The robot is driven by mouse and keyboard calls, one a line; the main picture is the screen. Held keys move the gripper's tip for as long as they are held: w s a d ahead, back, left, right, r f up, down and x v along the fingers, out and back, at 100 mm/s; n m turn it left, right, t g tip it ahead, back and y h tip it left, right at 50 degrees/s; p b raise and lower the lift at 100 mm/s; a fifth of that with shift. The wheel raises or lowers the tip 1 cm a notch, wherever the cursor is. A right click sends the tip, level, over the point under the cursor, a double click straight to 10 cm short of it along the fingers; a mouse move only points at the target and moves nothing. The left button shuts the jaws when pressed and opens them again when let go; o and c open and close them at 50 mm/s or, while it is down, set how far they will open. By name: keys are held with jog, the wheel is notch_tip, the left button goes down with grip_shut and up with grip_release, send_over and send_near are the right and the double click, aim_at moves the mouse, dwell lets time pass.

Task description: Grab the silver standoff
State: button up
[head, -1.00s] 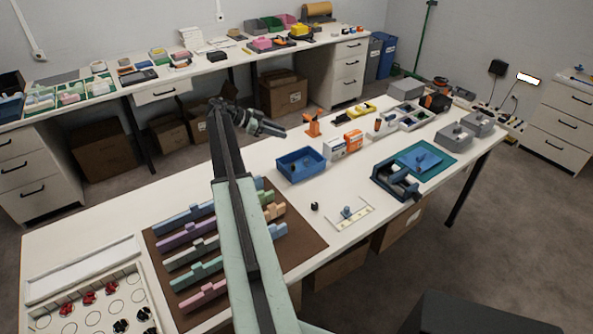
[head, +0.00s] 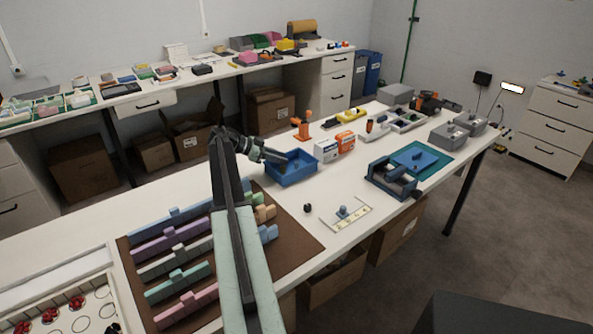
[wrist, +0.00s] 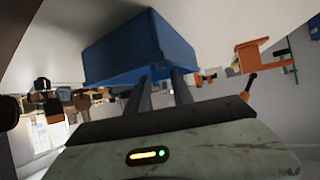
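I cannot make out a silver standoff in either view; it may be too small or hidden. My gripper (head: 282,158) is at the left rim of an open blue bin (head: 296,177) on the near table. In the wrist view its two fingers (wrist: 160,92) stand apart with nothing visible between them, and they point at the blue bin (wrist: 130,48). Something small and dark lies inside the bin, too unclear to name.
White and orange boxes (head: 345,142) stand right of the bin. A blue vise-like fixture (head: 392,178) is further right. A small black piece (head: 307,208) and a white plate with a blue knob (head: 345,213) lie in front. Colored blocks sit on a brown mat (head: 300,240).

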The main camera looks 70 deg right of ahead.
aim_at(296, 162)
jog(key=shift+s+d+f, duration=0.3)
jog(key=shift+s, duration=0.15)
jog(key=b+x, duration=0.2)
jog(key=x, duration=0.2)
jog(key=shift+s+d+f+b, duration=0.1)
jog(key=shift+s+f+b, duration=0.05)
jog(key=shift+f+b, duration=0.2)
jog(key=shift+s+d, duration=0.15)
jog(key=shift+s, duration=0.1)
grip_shut()
